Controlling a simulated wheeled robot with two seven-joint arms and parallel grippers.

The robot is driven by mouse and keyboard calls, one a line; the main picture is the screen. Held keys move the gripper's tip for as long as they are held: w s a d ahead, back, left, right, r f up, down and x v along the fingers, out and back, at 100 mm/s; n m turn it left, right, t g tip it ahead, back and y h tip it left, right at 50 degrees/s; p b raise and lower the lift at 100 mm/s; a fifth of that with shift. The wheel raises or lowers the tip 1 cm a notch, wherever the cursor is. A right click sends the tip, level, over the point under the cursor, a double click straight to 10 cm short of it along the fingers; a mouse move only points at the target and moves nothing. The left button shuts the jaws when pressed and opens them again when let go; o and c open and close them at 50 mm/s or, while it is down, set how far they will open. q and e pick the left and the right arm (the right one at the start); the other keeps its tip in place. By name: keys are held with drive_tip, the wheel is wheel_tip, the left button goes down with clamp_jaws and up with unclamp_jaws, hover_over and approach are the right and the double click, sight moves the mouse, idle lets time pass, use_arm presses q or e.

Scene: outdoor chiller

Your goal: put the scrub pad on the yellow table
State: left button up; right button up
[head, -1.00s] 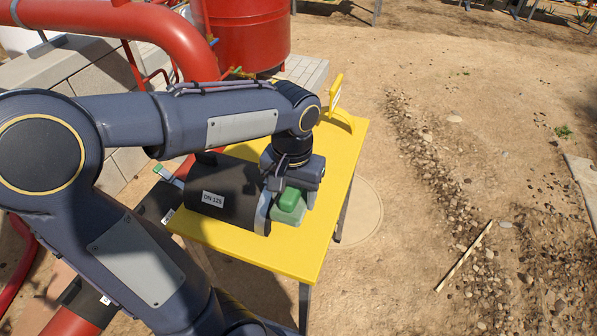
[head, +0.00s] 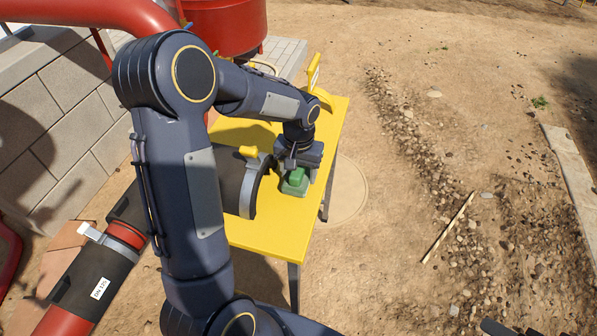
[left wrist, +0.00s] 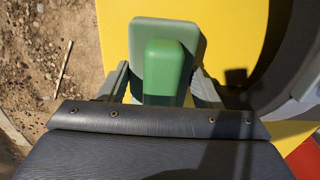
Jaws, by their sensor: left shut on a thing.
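The scrub pad (head: 294,183), a grey-green block with a raised green grip, is at the right side of the yellow table (head: 262,239). My left gripper (head: 297,172) points down over it and is shut on it. In the left wrist view the scrub pad (left wrist: 168,42) shows between the two fingers (left wrist: 165,88), with the yellow table (left wrist: 227,35) behind it. I cannot tell whether the pad's underside touches the tabletop. My right gripper is not in view.
A dark pipe part (head: 237,183) with a grey end ring lies on the table, just left of the pad and partly behind my arm. A yellow upright piece (head: 314,72) stands at the table's far end. The table's front part is clear.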

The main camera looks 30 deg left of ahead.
use_arm(q)
drive_tip(key=shift+f, duration=0.1)
drive_tip(key=shift+f, duration=0.15)
drive_tip(key=o, duration=0.9)
drive_tip(key=shift+o, duration=0.2)
